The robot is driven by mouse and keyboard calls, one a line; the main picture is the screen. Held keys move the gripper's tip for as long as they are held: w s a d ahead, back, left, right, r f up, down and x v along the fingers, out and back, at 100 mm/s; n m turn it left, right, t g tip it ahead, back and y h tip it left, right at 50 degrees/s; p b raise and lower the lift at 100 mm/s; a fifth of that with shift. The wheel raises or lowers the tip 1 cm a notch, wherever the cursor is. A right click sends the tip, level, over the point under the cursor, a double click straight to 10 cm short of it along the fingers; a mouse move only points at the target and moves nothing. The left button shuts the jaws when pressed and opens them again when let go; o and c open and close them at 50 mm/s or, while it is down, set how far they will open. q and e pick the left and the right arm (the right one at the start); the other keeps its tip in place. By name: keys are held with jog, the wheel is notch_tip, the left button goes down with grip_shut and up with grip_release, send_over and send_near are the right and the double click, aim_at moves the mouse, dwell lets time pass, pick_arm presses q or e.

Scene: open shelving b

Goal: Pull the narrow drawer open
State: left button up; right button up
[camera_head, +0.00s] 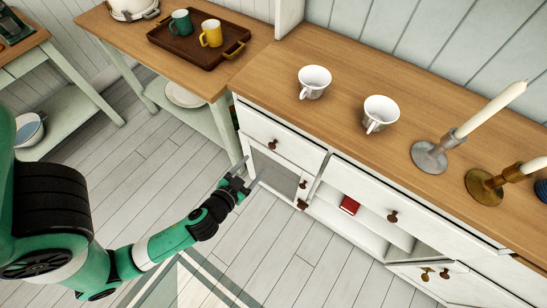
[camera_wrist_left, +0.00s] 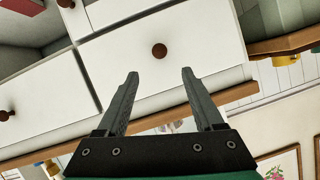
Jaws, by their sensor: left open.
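The narrow drawer (camera_head: 290,149) is the white drawer at the left end of the cabinet, under the wooden top. It looks shut. Its dark round knob (camera_head: 272,141) shows in the head view and, in the wrist view, as a brown knob (camera_wrist_left: 159,50) on the white drawer front (camera_wrist_left: 195,42). My left gripper (camera_head: 248,177) is open and empty in front of the cabinet's left end, lower than the knob in the head view. In the wrist view, the knob shows between and beyond the open fingertips (camera_wrist_left: 160,74), apart from them. My right gripper is not in view.
Two white cups (camera_head: 314,81) and candlesticks (camera_head: 436,153) stand on the cabinet top (camera_head: 345,138). A wider drawer (camera_head: 425,215) is to the right, with a red book (camera_head: 349,205) on a shelf below. A side table (camera_head: 130,45) holds a tray with mugs. The floor in front is clear.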

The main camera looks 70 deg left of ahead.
aim_at(271, 147)
pick_arm(q)
jog(key=b+x, duration=0.1)
jog(key=x, duration=1.1)
jog(key=shift+w, duration=0.1)
grip_shut()
jog(key=shift+r, duration=0.1)
dwell(1.0)
